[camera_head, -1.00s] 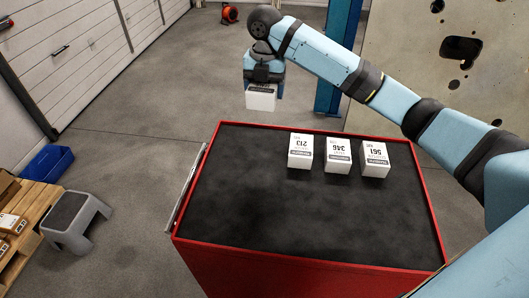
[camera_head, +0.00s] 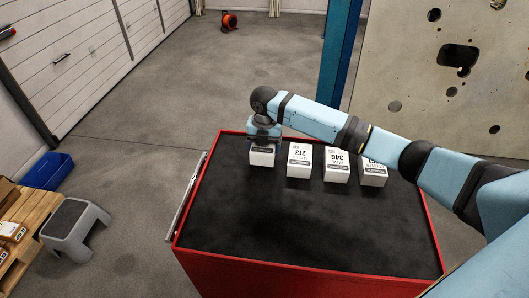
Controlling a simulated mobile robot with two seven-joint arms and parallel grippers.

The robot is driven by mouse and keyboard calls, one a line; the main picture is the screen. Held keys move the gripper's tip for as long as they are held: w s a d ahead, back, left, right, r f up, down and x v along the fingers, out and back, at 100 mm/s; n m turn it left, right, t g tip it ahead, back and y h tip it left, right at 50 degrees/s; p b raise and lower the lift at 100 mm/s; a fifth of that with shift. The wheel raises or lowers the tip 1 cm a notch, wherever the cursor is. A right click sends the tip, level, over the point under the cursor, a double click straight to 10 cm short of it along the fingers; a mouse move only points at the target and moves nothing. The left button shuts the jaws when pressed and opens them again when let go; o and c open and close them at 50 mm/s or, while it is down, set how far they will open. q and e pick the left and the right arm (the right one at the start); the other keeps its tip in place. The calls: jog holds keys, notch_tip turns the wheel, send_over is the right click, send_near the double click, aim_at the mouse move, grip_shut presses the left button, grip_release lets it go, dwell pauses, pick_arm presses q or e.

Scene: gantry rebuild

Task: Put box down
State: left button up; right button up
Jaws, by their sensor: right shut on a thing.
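A white box (camera_head: 262,157) is in my right gripper (camera_head: 264,146), at the far left part of the red cart's black top (camera_head: 290,222). The gripper comes down on it from above and is shut on it. The box looks to be at the height of the top; I cannot tell whether it rests on it. To its right stand three similar white boxes in a row: one marked 213 (camera_head: 299,161), one marked 346 (camera_head: 336,165), and one partly covered by my right arm (camera_head: 373,174). My left gripper is not in view.
The front and left of the cart top are clear. A silver handle (camera_head: 186,197) runs along the cart's left side. A grey step stool (camera_head: 72,229), a blue bin (camera_head: 47,170) and a wooden pallet (camera_head: 30,225) with boxes stand on the floor at left.

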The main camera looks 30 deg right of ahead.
jog(key=shift+f, duration=1.65)
jog(key=shift+f, duration=0.15)
jog(key=o, duration=1.1)
notch_tip(320, 180, up, 11)
jog(key=shift+f+b, duration=0.1)
jog(key=shift+b, duration=0.4)
jog(key=shift+r, duration=0.8)
